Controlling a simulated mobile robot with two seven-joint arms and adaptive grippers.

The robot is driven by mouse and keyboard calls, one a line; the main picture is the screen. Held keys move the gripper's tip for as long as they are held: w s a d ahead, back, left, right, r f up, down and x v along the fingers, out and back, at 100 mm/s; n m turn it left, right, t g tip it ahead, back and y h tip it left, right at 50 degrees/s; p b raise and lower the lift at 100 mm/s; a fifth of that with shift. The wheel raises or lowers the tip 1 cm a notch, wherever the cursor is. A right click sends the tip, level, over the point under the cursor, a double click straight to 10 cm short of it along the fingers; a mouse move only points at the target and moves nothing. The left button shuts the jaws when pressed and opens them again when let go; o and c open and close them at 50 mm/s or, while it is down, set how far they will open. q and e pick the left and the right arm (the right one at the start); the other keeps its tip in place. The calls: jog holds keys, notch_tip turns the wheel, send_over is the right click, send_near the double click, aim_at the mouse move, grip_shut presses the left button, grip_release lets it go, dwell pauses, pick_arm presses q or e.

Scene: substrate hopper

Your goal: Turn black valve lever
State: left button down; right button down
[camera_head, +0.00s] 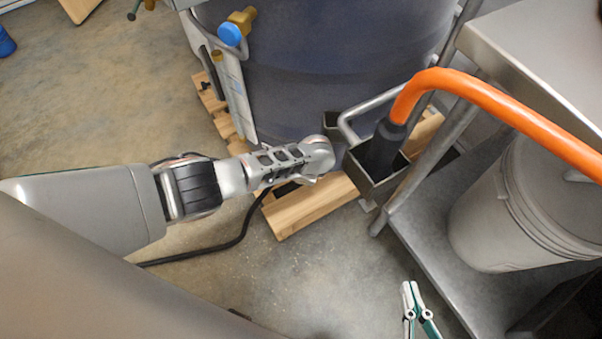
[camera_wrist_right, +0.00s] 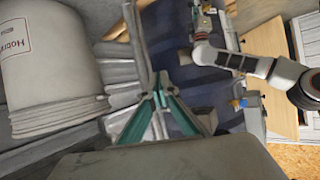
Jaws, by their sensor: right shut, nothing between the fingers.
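I cannot make out a black valve lever for certain in either view. A large dark blue tank (camera_head: 320,70) stands at the back of the head view, and my left arm reaches in front of its base. The end of that arm points down, and its gripper is hidden. My right gripper (camera_head: 410,285), with white and teal fingers, is at the bottom right of the head view, apart from the tank. In the right wrist view, its fingertips (camera_wrist_right: 160,76) come together with nothing between them.
An orange hose (camera_head: 500,108) runs to a black nozzle in a metal holder (camera_head: 377,185). A metal cart (camera_head: 425,225) with a white bucket (camera_head: 510,220) stands on the right. Wooden pallet boards (camera_head: 310,205) lie under the tank. A yellow fitting with a blue cap (camera_head: 230,34) is at upper left.

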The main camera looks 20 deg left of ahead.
pick_arm(q)
jog(key=shift+s+f, duration=0.1)
jog(key=shift+f, duration=0.2)
jog(key=shift+a, duration=0.1)
pick_arm(e)
jog(key=shift+w+a+r, duration=0.25)
jog(key=shift+w+r, duration=0.15)
jog(key=shift+r, duration=0.1)
jog(key=shift+f, duration=0.1)
pick_arm(q)
jog(key=c, duration=2.1)
grip_release()
jog(key=shift+c, duration=0.2)
pick_arm(e)
jog(key=shift+s+f, duration=0.25)
jog(key=shift+d+f, duration=0.1)
pick_arm(q)
jog(key=shift+r, duration=0.2)
